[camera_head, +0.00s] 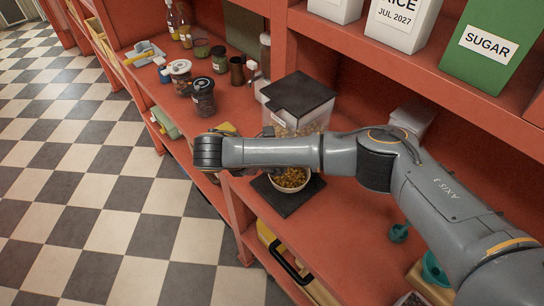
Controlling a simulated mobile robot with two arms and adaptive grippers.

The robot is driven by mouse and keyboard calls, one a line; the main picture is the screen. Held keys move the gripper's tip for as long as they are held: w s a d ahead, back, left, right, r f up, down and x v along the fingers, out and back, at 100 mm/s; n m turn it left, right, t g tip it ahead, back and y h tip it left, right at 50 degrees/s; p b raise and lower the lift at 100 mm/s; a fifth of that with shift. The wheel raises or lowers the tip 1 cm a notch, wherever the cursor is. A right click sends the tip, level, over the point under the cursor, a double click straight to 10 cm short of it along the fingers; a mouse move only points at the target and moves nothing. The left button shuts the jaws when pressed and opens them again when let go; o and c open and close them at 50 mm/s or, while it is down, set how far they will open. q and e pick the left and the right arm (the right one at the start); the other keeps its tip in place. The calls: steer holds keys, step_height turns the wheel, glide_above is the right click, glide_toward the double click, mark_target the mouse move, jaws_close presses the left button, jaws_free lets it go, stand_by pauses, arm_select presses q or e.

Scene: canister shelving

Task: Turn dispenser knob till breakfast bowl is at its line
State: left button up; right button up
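The dispenser (298,97) is a clear bin with a dark lid and a pale label, with cereal visible low inside. It stands on the red shelf. The breakfast bowl (291,181) is pale and holds golden-brown cereal. It sits on a dark square mat (287,199) in front of the dispenser. My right arm comes in from the right and crosses between them in the picture, covering the dispenser's lower front and the bowl's far side. The knob and the bowl's line cannot be made out. My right gripper's fingers are not clearly visible behind the arm. My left gripper is out of view.
Jars (203,97) and bottles stand on the shelf at left. A green sugar box (492,42) and white boxes stand on the upper shelf. A teal scoop (399,232) lies right of the mat. A yellow case (285,262) is below. The checkered floor is clear.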

steer(key=shift+w+d+f, duration=0.3)
steer(key=shift+f, duration=0.15)
steer(key=c, duration=1.2)
steer(key=shift+o, duration=0.2)
steer(key=shift+s+m+t+y, duration=0.15)
steer(key=shift+m+t+y, duration=0.35)
steer(key=shift+t, duration=0.4)
steer(key=shift+m+t+y, duration=0.6)
steer(key=shift+t, duration=0.3)
steer(key=o, duration=1.2)
steer(key=shift+c, duration=0.2)
